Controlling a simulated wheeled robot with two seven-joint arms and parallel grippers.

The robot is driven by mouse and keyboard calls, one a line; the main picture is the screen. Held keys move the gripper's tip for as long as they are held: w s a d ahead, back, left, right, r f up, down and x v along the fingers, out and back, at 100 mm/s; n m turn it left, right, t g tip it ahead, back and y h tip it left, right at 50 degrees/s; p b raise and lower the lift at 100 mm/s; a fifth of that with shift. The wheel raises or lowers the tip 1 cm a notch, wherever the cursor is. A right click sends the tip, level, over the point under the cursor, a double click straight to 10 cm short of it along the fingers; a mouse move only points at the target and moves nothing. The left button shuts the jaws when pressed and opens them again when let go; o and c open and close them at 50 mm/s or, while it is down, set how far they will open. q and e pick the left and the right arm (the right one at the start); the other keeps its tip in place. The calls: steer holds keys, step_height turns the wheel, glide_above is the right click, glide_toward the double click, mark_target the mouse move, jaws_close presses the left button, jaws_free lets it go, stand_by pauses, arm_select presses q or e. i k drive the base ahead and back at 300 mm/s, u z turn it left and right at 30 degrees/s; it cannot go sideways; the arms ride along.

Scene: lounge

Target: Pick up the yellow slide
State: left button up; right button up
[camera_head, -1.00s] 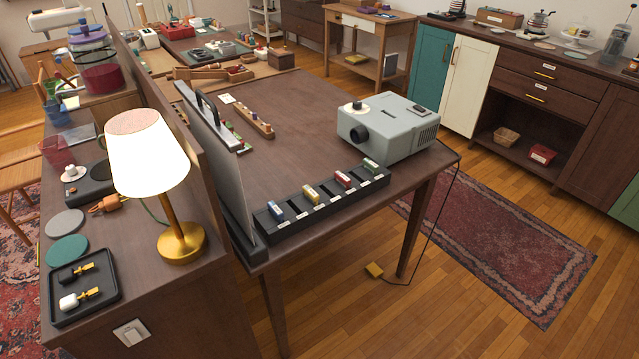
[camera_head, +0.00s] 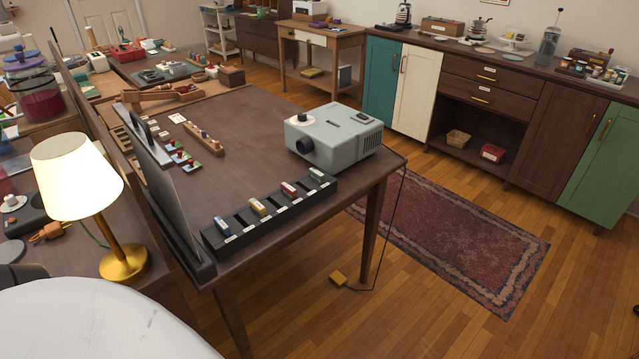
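The yellow slide (camera_head: 259,207) stands in a slot of the long black slide rack (camera_head: 290,222) along the near edge of the dark wooden table (camera_head: 245,125). In the same rack are a blue slide (camera_head: 222,226) to its left, and a red slide (camera_head: 289,188) and a green slide (camera_head: 317,174) to its right. A white rounded surface, probably part of my own body, fills the lower left corner. Neither gripper shows in this view.
A grey projector (camera_head: 335,137) stands on the table behind the rack's right end. An upright grey screen (camera_head: 172,210) borders the rack's left end. A lit lamp (camera_head: 77,180) stands at left. Open floor with a red rug (camera_head: 455,235) lies to the right.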

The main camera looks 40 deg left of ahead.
mark_target(260, 209)
steer(key=z, duration=0.05)
steer(key=i, duration=3.1)
steer(key=u, duration=4.45)
